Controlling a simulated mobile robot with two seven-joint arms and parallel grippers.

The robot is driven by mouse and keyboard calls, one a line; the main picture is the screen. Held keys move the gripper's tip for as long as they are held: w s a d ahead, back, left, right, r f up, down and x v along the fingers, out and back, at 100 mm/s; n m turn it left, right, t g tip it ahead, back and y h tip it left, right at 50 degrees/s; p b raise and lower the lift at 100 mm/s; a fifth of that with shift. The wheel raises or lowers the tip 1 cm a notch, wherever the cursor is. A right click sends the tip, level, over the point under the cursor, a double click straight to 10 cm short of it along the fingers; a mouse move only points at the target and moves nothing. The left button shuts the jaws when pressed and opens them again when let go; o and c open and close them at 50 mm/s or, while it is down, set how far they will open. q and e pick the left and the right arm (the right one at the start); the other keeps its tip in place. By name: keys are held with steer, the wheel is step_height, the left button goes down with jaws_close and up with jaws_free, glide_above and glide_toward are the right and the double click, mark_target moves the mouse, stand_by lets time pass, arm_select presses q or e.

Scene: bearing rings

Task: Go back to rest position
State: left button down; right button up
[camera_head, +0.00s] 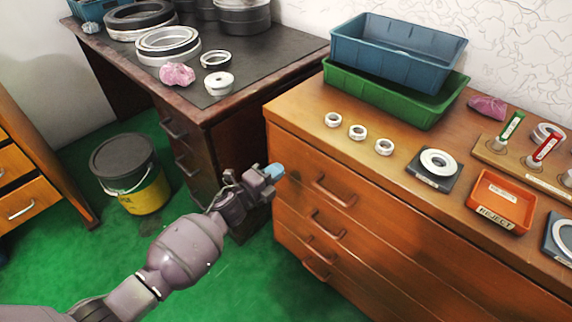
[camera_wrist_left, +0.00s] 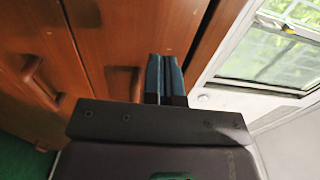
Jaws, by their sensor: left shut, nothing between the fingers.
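My left gripper (camera_head: 273,172) reaches in from the lower left, in front of the left end of the wooden drawer cabinet (camera_head: 300,190), below its top edge. Its blue fingertips are closed together with nothing between them. In the left wrist view the two fingers (camera_wrist_left: 165,78) lie side by side, pointing toward brown drawer fronts (camera_wrist_left: 120,40) with handles. My right gripper is in neither view.
On the cabinet top are several small rings (camera_head: 357,132), a blue bin (camera_head: 395,60) in a green bin (camera_head: 385,98), a dark pad with a ring (camera_head: 438,163) and an orange REJECT tray (camera_head: 500,202). A dark desk (camera_head: 245,100) and a bucket (camera_head: 130,175) stand left.

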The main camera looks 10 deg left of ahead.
arm_select(q)
steer(key=p+v, duration=0.1)
steer(key=v, duration=0.6)
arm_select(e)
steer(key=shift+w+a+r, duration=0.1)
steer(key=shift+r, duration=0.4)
arm_select(q)
steer(key=shift+f, duration=0.15)
steer(key=s+a+r+n+y+p, duration=0.35)
steer(key=s+r+n+y, duration=0.2)
steer(key=n, duration=0.95)
steer(key=s+a+f+n+g+y+p, duration=0.1)
steer(key=s+a+n, duration=0.1)
steer(key=s, duration=0.7)
steer(key=s+a+n+g+y+p, duration=0.1)
steer(key=s+a+n+p, duration=0.1)
steer(key=s, duration=0.8)
steer(key=s+a+f+n+g+y+p, duration=0.1)
steer(key=s+a+n+g+y+p, duration=0.1)
steer(key=s, duration=0.7)
steer(key=shift+s+a+f+n, duration=0.4)
steer(key=shift+a+n, duration=0.1)
steer(key=shift+n, duration=0.6)
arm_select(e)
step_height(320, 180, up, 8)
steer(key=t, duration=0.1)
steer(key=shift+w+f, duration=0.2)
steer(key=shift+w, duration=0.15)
